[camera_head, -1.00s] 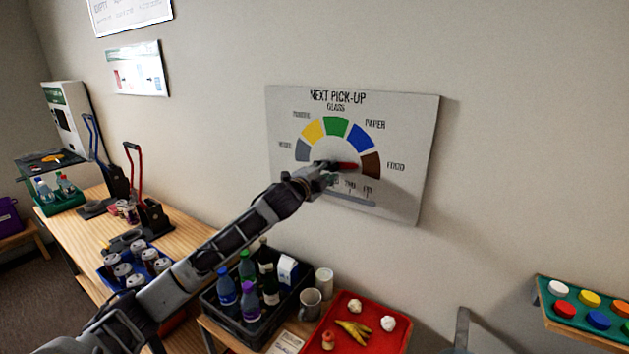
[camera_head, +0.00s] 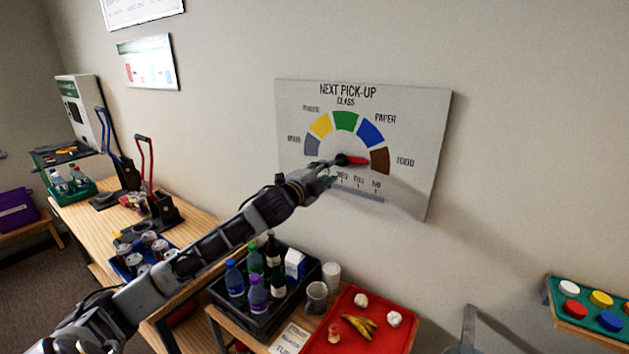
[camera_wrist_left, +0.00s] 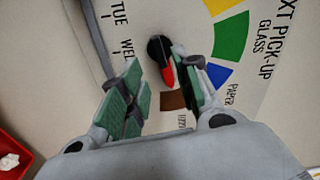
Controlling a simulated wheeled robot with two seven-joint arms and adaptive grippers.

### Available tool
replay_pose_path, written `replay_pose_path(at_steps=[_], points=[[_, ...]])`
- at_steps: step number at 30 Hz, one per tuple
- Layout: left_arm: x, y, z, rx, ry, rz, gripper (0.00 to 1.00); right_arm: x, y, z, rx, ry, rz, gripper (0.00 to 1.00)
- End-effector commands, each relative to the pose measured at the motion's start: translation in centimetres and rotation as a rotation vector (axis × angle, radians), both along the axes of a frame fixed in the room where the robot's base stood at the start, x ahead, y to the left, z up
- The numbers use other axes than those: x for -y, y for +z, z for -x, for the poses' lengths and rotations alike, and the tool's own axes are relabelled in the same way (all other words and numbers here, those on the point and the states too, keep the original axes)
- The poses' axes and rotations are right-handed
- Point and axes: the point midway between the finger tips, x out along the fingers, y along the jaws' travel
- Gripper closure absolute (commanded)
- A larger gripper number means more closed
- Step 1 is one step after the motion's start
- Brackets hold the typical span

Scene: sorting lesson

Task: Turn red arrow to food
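The red arrow (camera_head: 356,160) is on the dial of the white pick-up board (camera_head: 428,130) and points right, at the brown food segment (camera_head: 380,160). It also shows in the left wrist view (camera_wrist_left: 168,76), with its black hub (camera_wrist_left: 157,48). My left gripper (camera_head: 325,172) is just left of and below the hub in the head view. In the left wrist view its green-padded fingers (camera_wrist_left: 155,95) are spread apart. The arrow lies near the right finger; I cannot tell whether they touch. My right gripper is not in view.
Below the board stand a black crate (camera_head: 228,308) of bottles, a grey mug (camera_head: 316,297) and a red tray (camera_head: 385,340) with food scraps. A shelf with coloured buttons (camera_head: 590,335) is at the right. The wall around the board is clear.

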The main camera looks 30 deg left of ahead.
Motion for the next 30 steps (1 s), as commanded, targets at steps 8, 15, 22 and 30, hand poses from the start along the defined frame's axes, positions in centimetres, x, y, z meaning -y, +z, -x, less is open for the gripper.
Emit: replay_pose_path(at_steps=[8,15,22,30], points=[[0.0,0.0,1.7,-0.001,0.0,-0.001,0.68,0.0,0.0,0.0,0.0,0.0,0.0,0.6],[-0.1,-0.1,3.0,-0.001,0.0,0.0,0.68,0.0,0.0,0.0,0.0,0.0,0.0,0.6],[-0.1,-0.1,4.1,-0.002,0.0,0.0,0.68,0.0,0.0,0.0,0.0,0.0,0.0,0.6],[-0.1,0.0,5.2,-0.001,0.0,-0.001,0.68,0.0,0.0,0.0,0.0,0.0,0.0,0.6]])
